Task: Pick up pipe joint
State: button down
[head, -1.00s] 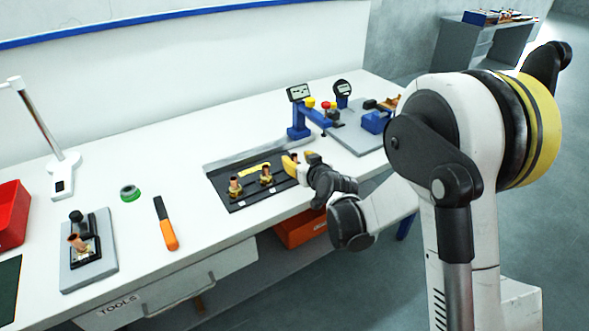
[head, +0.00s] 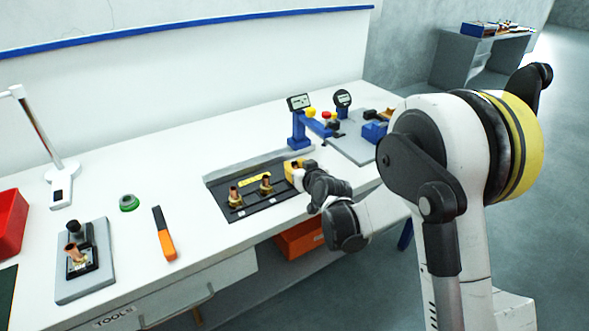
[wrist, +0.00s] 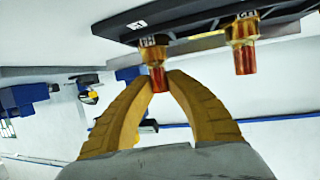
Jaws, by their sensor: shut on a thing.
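A copper-and-brass pipe joint (wrist: 155,55) is between my gripper's yellow fingertips in the wrist view, which appears upside down. My gripper (wrist: 158,78) is shut on its copper end. The joint appears still at its labelled place on the dark tray (wrist: 195,22); I cannot tell whether it has lifted. In the head view my gripper (head: 295,167) is at the tray's right end and largely hides this joint. Two more pipe joints stand upright on the tray, one at left (head: 235,197) and one in the middle (head: 265,184). The middle one also shows in the wrist view (wrist: 243,45).
A blue gauge stand (head: 300,130) is close behind my gripper. A grey plate with blue parts (head: 375,132) lies to the right.

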aim_at(295, 164)
notch_tip(295, 164, up, 4)
jog(key=shift+d+r+p, duration=0.15)
jog(key=shift+r+p, duration=0.05)
jog(key=shift+p, duration=0.8)
jog(key=s+d+r+p, duration=0.2)
jog(key=d+r, duration=0.4)
jog(key=d, duration=0.5)
jog(key=shift+s+p, duration=0.3)
jog(key=shift+p, duration=0.3)
